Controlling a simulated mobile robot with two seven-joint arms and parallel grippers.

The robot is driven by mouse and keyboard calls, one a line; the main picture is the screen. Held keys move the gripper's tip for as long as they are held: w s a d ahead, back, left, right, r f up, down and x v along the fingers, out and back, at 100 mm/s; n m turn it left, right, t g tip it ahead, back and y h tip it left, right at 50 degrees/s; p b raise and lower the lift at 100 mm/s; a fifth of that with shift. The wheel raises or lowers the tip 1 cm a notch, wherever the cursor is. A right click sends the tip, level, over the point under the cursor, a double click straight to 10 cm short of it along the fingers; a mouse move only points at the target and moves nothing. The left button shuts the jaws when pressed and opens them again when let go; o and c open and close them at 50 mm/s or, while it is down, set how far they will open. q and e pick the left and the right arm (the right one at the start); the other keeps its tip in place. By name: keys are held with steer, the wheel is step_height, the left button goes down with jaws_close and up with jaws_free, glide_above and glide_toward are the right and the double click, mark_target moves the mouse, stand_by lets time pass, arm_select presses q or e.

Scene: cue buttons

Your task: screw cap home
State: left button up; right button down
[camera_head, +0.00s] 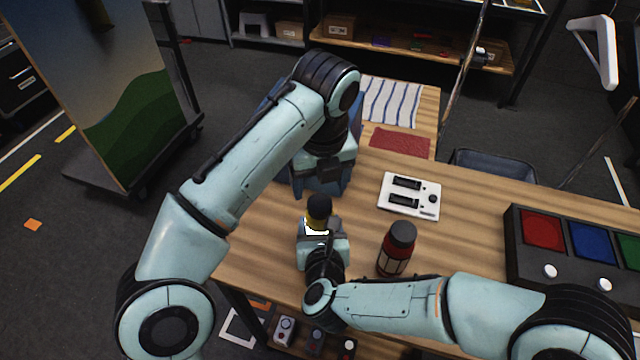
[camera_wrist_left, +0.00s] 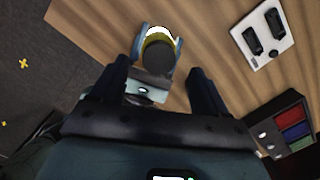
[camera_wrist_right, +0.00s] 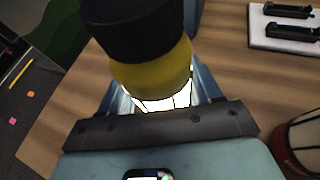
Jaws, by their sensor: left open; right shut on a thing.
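A yellow bottle (camera_head: 318,222) with a white label stands upright, with a black cap (camera_head: 319,205) on its top. My right gripper (camera_head: 322,240) is shut on the bottle body, below the cap. In the right wrist view the cap (camera_wrist_right: 130,25) sits on top of the yellow body (camera_wrist_right: 152,78); its thread is hidden, and I cannot tell how tight it is. My left gripper (camera_wrist_left: 160,78) is open and points down. In the left wrist view the cap (camera_wrist_left: 158,58) shows between and just beyond its fingers, apart from them.
A dark red bottle (camera_head: 397,252) with a black cap stands just right of my right gripper. A white panel (camera_head: 410,208) with black slots lies behind it. A dark box with red, blue and green panels (camera_head: 590,245) is at the right. A red cloth (camera_head: 400,141) lies farther back.

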arm_select(q)
steer(key=o, duration=0.5)
arm_select(e)
steer(key=shift+c, duration=0.7)
jaws_free()
arm_select(q)
steer(key=shift+f, duration=0.2)
arm_select(e)
steer(key=a+v, duration=0.1)
steer(key=v, duration=1.2)
steer(key=shift+s+d, duration=0.25)
steer(key=shift+d, duration=0.25)
